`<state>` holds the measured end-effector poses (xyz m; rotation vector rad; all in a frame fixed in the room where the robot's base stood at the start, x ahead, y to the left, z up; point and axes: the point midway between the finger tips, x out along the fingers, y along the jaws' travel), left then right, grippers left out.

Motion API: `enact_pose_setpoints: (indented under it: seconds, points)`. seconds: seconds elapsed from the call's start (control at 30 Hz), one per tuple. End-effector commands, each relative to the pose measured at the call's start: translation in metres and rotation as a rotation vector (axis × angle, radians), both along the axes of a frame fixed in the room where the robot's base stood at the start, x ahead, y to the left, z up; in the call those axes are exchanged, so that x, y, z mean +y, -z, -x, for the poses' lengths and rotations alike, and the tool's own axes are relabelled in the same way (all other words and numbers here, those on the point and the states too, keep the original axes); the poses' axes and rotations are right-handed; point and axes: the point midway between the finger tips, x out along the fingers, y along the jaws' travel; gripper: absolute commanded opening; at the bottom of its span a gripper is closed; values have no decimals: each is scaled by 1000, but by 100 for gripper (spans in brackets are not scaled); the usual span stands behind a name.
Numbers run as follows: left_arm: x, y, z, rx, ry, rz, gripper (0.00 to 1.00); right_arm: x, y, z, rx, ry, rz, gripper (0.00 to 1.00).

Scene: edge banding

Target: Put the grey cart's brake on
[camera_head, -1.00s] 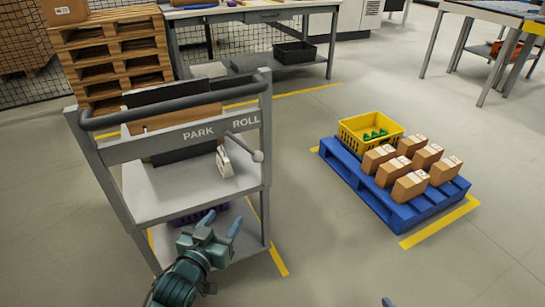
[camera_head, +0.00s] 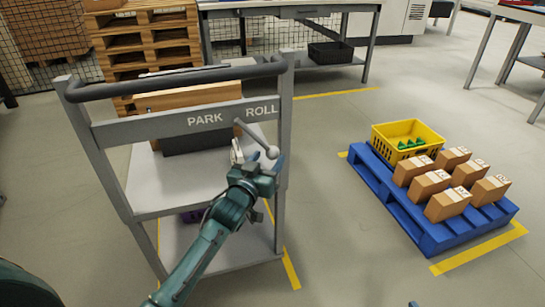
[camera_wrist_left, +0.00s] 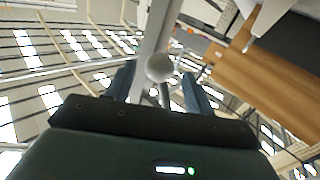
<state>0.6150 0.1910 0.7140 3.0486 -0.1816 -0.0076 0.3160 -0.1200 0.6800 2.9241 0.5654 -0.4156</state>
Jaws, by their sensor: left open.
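The grey cart (camera_head: 112,137) stands left of centre in the head view, with PARK and ROLL printed on its upper bar. The brake lever (camera_head: 254,136) slants down to the right from its pivot, on the ROLL side, and ends in a grey ball knob (camera_head: 272,152). My left gripper (camera_head: 266,159) is open, right at the knob. In the left wrist view the knob (camera_wrist_left: 159,68) shows between its two spread fingers; contact cannot be told. Only a small blue tip, possibly my right gripper (camera_head: 412,304), shows at the bottom edge.
The cart carries a wooden board (camera_head: 188,96) and a dark box. A blue pallet (camera_head: 425,228) with cartons and a yellow crate (camera_head: 405,143) lies to the right. Wooden pallets (camera_head: 150,38) and a workbench (camera_head: 285,10) stand behind. Floor between cart and blue pallet is clear.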

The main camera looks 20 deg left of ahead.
Motion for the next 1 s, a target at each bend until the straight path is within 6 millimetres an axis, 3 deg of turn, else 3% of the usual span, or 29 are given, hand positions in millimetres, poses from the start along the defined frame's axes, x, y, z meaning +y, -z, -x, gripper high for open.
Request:
enact_pose_setpoints:
  seconds: [0.2,0.6,1.0]
  points:
    - [-4,1,-29,-1,1,-1,54,1,1,-3,-56,-3,-3,73]
    - [-5,0,-37,0,1,-1,54,2,0,-4,-74,-4,-4,73]
    - [-5,0,-36,0,1,-1,22,1,0,-4,-73,-3,-3,73]
